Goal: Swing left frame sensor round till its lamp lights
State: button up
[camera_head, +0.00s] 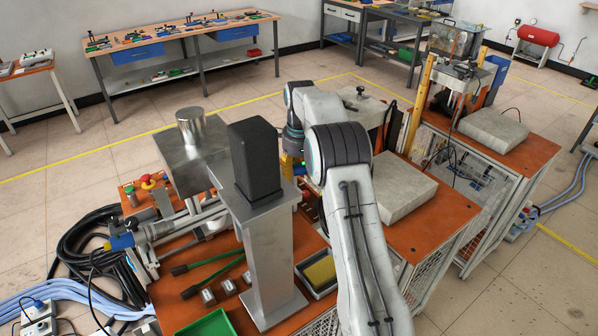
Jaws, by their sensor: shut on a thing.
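My arm reaches up from the bottom and bends over to the left. My gripper (290,152) points down at the arm's end, just right of and behind a black block. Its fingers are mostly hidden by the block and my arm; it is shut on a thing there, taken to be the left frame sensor. A small yellow part (287,161) shows just below the wrist; I cannot tell whether it belongs to the sensor. No lit lamp can be made out on the sensor.
A grey metal post (258,250) carries the black block (254,160) close by my arm. A steel box with a cylinder (191,127) stands to its left. Green-handled tools (215,268), a yellow-filled tray (320,272) and a grey slab (400,187) lie on the orange bench tops.

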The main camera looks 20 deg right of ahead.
jog(key=o, duration=1.2)
jog(key=shift+w+d, duration=0.1)
jog(key=shift+w, duration=0.05)
jog(key=shift+r, duration=0.1)
jog(key=r, duration=1)
jog(key=shift+s+r, duration=0.5)
jog(key=shift+r, duration=0.35)
jog(key=shift+o, duration=0.3)
